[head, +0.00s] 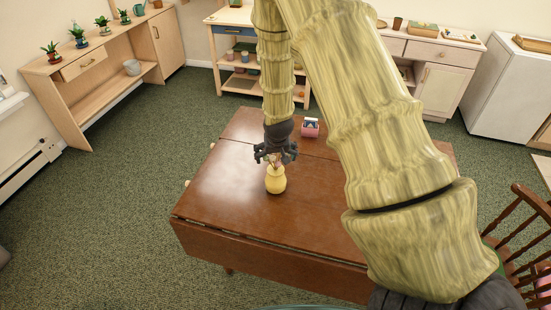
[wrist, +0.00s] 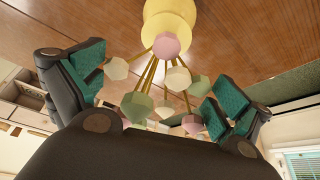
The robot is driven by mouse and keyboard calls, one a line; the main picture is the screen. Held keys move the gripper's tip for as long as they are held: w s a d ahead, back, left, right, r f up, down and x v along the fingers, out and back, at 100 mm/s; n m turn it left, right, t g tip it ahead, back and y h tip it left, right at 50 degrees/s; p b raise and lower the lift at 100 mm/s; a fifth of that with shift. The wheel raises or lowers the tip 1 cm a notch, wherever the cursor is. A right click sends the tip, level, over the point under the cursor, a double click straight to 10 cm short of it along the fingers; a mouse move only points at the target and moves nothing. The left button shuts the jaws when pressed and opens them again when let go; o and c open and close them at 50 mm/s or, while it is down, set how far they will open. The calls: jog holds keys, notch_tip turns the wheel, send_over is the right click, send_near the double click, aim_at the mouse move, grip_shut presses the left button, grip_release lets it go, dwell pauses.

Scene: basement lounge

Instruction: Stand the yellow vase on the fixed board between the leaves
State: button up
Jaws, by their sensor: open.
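The yellow vase (head: 275,183) stands upright on the brown drop-leaf table (head: 225,190). It appears to be on the broad board in front of the rear seam, apart from that seam. In the wrist view the vase (wrist: 170,20) shows at the top, with gold stems and pink, white and green faceted heads pointing toward the camera. My gripper (head: 275,156) is just above the vase. In the wrist view my gripper's teal-padded fingers (wrist: 155,90) are spread open on both sides of the flower heads, and the vase body is beyond the fingertips.
A pink container (head: 310,129) sits farther back on the table. A wooden chair (head: 520,225) stands at the right. Shelves with potted plants (head: 104,25) are at the back left. The tabletop left of the vase is clear.

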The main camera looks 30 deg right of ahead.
jog(key=b+v, duration=0.2)
jog(key=v, duration=0.8)
jog(key=shift+s+b, duration=0.1)
jog(key=shift+b, duration=0.2)
jog(key=s+a+f+n, duration=0.1)
jog(key=s+a+f, duration=0.2)
jog(key=s+f, duration=0.2)
jog(key=s+a+f+n+g, duration=0.1)
jog(key=s+a+f, duration=0.2)
jog(key=s+f, duration=0.2)
jog(key=s+a+f+y, duration=0.1)
jog(key=s+a+f, duration=0.2)
jog(key=f, duration=0.7)
jog(key=shift+s+a+n+g, duration=0.2)
jog(key=shift+s, duration=0.35)
jog(key=shift+s+a+n+g, duration=0.2)
jog(key=shift+s, duration=0.3)
jog(key=s+a+f, duration=0.3)
jog(key=s, duration=0.4)
jog(key=s+a+f+n+g, duration=0.1)
jog(key=s+a+f, duration=0.2)
jog(key=s, duration=0.4)
jog(key=s+a+f+n+g+y, duration=0.1)
jog(key=s+a+f, duration=0.1)
jog(key=s+f, duration=0.2)
jog(key=s, duration=0.3)
jog(key=shift+a, duration=0.4)
jog(key=shift+s, duration=0.1)
